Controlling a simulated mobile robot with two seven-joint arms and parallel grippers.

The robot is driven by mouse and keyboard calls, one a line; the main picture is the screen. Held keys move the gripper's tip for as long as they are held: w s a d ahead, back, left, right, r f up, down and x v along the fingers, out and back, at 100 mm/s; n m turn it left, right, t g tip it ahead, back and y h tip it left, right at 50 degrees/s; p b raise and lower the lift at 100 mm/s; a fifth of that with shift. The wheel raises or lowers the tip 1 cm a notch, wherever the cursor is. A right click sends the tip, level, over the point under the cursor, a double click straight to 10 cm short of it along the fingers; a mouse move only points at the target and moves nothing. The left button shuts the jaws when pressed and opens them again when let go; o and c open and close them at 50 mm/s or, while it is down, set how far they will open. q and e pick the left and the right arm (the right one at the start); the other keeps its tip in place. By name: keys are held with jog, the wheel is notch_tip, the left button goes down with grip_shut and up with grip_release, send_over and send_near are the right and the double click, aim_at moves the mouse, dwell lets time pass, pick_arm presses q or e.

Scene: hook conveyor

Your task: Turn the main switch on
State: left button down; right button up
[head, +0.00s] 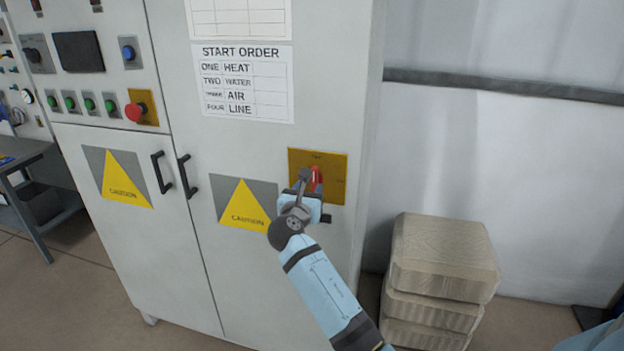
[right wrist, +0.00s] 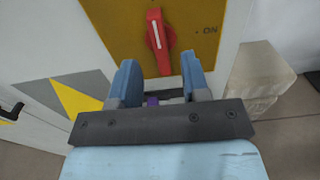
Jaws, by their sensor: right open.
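The main switch is a red rotary handle (head: 317,177) on a yellow plate (head: 334,168) on the grey cabinet door. In the right wrist view the red handle (right wrist: 160,40) stands roughly upright with a white line along it, and the word ON is to its right on the plate (right wrist: 200,45). My right gripper (head: 306,186) is in front of the plate and partly hides the handle. In the right wrist view its two blue fingers (right wrist: 160,68) are apart, on either side of the handle's lower end; contact cannot be told. My left gripper is not in view.
The cabinet (head: 225,165) carries a start order sheet (head: 242,83), caution signs and black door handles. A red button (head: 135,111) and several green buttons are at upper left. Stacked beige blocks (head: 440,260) stand on the floor right of the cabinet.

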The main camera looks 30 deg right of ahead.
aim_at(313, 181)
jog(key=x, duration=0.5)
grip_shut()
